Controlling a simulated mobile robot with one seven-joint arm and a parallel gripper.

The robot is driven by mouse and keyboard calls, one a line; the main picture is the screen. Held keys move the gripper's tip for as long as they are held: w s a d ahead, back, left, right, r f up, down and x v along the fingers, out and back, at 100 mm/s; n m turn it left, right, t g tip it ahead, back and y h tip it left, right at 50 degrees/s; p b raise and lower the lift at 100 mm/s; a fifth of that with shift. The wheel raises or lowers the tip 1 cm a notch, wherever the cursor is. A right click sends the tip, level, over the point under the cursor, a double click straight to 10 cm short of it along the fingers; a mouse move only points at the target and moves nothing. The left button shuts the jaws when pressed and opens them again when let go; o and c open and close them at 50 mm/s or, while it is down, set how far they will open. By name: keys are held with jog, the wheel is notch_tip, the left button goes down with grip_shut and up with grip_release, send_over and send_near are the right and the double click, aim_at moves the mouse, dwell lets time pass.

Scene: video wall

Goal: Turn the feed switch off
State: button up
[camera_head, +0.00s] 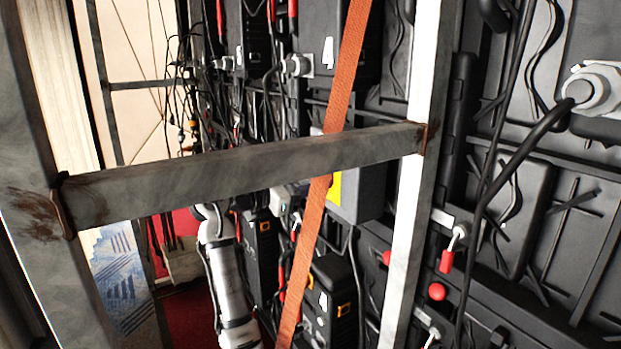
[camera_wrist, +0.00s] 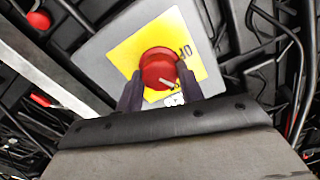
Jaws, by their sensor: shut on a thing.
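The feed switch is a round red knob (camera_wrist: 158,63) on a yellow plate (camera_wrist: 128,51), fixed to a grey box (camera_wrist: 100,50). A pale pointer mark on the knob points to the lower right. A dark printed mark sits at the plate's upper right and a white label lies below the knob. My gripper (camera_wrist: 159,76) has one dark finger on each side of the knob, shut on it. In the head view the grey box (camera_head: 364,192) and a sliver of the yellow plate (camera_head: 334,190) show; the knob is hidden behind the orange strap and bar.
A metal frame with a crossbar (camera_head: 250,178) and a bright upright (camera_head: 409,215) stands in front of the wall. An orange strap (camera_head: 344,85) runs diagonally across. Black cables (camera_head: 500,165) hang at right. Other red-tipped switches (camera_head: 447,260) sit lower right.

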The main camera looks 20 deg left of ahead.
jog(key=shift+n+p, duration=2.8)
jog(key=shift+n, duration=3.5)
jog(key=shift+a, duration=0.1)
jog(key=o, duration=1)
jog(key=b+v, duration=0.3)
jog(key=v, duration=1)
jog(key=shift+s+a+b, duration=0.25)
jog(key=shift+s+b, duration=0.05)
jog(key=shift+b, duration=0.05)
